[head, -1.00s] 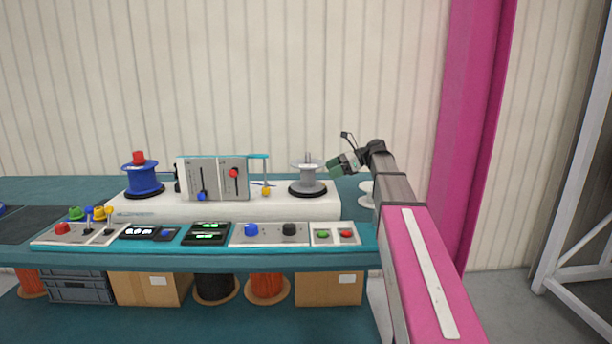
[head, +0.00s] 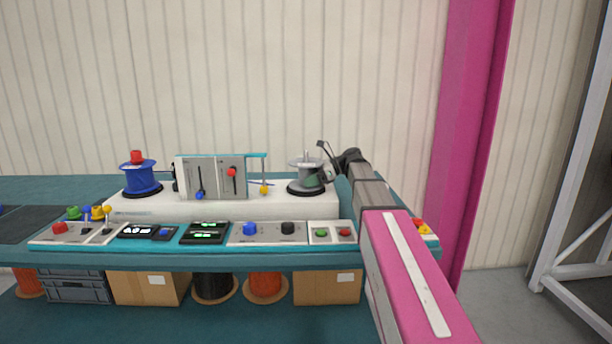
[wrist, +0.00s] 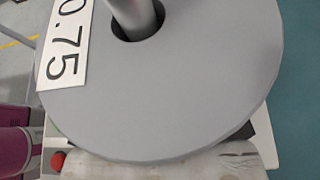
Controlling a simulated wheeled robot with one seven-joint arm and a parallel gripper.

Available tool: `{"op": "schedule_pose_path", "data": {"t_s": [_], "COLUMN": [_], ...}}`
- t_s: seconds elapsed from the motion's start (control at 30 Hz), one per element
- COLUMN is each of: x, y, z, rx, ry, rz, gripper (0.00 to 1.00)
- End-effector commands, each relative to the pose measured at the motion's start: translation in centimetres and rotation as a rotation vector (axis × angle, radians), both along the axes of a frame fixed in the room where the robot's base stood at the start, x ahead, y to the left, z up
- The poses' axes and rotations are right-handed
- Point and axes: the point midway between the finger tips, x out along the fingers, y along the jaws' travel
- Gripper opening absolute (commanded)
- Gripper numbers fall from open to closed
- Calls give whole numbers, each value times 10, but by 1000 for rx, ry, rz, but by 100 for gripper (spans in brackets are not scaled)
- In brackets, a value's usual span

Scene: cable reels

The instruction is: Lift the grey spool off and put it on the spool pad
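The grey spool (head: 305,164) stands upright on a black round base at the right end of the white machine block (head: 230,206). In the wrist view its grey flange (wrist: 190,95) fills the picture, with a metal spindle (wrist: 133,15) through its hole and a "0.75" label (wrist: 66,45). My gripper (head: 318,178) is at the spool's right side, overlapping it in the head view. Its fingers are not clear in either view, so I cannot tell whether they grip. I cannot identify the spool pad for certain.
A blue spool (head: 139,177) with a red top stands at the block's left end. A slider panel (head: 213,178) and a post with a yellow knob (head: 264,188) stand between the spools. Control boxes (head: 268,233) line the front edge.

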Motion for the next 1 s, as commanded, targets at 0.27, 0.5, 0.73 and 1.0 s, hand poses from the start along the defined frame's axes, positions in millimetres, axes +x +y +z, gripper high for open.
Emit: {"op": "schedule_pose_path", "data": {"t_s": [0.27,0.5,0.73,1.0], "x": [0,0,1,1], "y": [0,0,0,0], "z": [0,2,16,53], "rx": [1,1,1,0], "ry": [0,0,-1,-2], "rz": [0,0,-1,0], "gripper": [11,11,11,11]}}
